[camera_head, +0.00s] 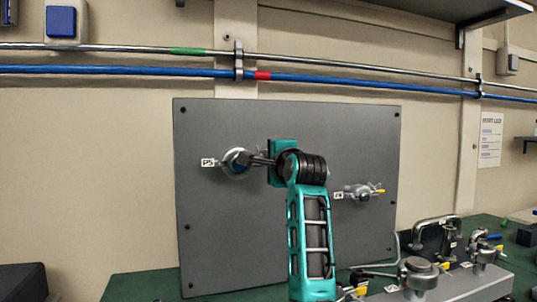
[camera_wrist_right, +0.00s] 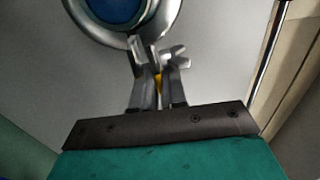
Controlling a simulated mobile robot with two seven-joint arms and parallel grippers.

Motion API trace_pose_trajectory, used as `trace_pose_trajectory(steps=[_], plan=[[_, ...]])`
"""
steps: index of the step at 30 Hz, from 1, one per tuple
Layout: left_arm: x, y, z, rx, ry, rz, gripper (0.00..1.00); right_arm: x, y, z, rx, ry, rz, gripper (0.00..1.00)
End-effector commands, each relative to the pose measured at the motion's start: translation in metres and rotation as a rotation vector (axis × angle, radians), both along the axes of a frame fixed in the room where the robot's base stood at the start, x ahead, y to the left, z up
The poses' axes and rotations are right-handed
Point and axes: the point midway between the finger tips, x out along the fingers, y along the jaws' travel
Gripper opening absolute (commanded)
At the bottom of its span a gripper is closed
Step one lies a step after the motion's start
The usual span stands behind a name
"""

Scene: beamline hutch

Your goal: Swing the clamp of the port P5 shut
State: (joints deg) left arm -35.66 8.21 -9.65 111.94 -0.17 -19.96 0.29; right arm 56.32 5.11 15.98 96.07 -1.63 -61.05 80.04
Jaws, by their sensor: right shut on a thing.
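The port P5 (camera_head: 237,155) is on the left of the grey panel, beside its white label (camera_head: 208,162). Its blue face (camera_wrist_right: 112,8) shows at the top of the wrist view. The silver clamp (camera_wrist_right: 166,28) curves around that face. A wing-shaped metal piece (camera_wrist_right: 176,56) stands out at the clamp's lower end. My right gripper (camera_head: 262,161) reaches the port from the right. In the wrist view, its fingers (camera_wrist_right: 157,88) are shut on a part of the clamp, with a bit of yellow showing between them. Whether the clamp's ends meet is hidden. My left gripper is not in view.
The grey panel (camera_head: 225,235) carries a second port (camera_head: 360,192) to the lower right, with a yellow-tipped clamp. Metal fixtures (camera_head: 420,273) stand on the green bench (camera_head: 150,287) at the lower right. Blue and silver pipes (camera_head: 350,81) run along the wall above.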

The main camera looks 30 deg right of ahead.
Motion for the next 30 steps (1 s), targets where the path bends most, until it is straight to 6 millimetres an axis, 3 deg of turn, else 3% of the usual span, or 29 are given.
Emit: trace_pose_trajectory(steps=[1,15,16,22,30], plan=[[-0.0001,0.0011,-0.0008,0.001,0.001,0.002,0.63,0.0011,0.0005,-0.0077,0.015,0.014,0.002,0.0],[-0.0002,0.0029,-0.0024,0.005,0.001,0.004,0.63,0.0023,0.0014,-0.0128,0.027,0.019,0.005,0.0],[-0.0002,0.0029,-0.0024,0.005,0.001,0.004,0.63,0.0024,0.0014,-0.0129,0.027,0.019,0.005,0.14],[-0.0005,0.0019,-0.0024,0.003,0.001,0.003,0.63,0.002,0.0015,-0.011,0.025,0.015,0.005,0.33],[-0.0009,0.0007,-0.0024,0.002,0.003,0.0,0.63,0.0002,0.0012,-0.0077,0.023,0.008,0.004,0.33]])
